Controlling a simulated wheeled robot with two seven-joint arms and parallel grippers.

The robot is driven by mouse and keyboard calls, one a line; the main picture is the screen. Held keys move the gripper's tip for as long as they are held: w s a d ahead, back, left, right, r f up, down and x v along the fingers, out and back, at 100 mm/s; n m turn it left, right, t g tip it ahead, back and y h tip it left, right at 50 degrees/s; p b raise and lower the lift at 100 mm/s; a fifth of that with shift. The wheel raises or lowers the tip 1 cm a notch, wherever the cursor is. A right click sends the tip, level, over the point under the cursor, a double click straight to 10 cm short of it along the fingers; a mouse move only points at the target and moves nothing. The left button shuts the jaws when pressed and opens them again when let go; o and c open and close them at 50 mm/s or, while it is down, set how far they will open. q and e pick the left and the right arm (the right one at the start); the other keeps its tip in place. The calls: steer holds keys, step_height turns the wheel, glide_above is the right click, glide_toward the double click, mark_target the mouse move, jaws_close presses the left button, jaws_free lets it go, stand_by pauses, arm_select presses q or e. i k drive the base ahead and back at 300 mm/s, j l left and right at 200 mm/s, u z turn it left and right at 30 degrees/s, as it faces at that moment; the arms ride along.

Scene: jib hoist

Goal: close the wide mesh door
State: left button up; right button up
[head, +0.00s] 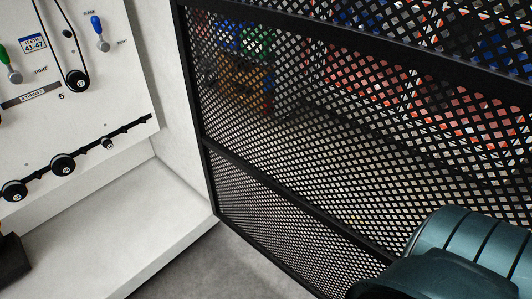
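The wide mesh door (304,208), a black frame with diamond mesh and crossbars, fills the middle and right of the head view. Its left upright stands beside a white wall panel, and its right end runs out of the picture. I cannot tell from this view how far it stands open. A dark teal link of my own arm covers its lower right part. Neither gripper can be made out, and no contact between a gripper and the door shows.
A white panel (105,75) at the left carries a green and a blue lever (99,32), a belt and black rollers (63,165). A pale ledge (120,222) lies below it. Blurred coloured goods show through the mesh. Bare grey floor (225,265) lies at bottom centre.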

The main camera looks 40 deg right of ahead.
mark_target(511, 89)
steer(key=k+l+u, duration=0.15)
steer(key=u, duration=0.25)
steer(key=k+l+u, duration=0.1)
steer(key=k+u, duration=0.45)
steer(key=u, duration=0.25)
steer(key=k+u, duration=0.2)
steer(key=u, duration=0.2)
steer(key=k+l+u, duration=0.15)
steer(key=k+u, duration=0.65)
steer(key=k, duration=0.2)
steer(key=k+j+u, duration=0.15)
steer(key=k+u, duration=0.4)
steer(key=k, duration=1)
steer(key=z, duration=2.1)
steer(key=l, duration=0.1)
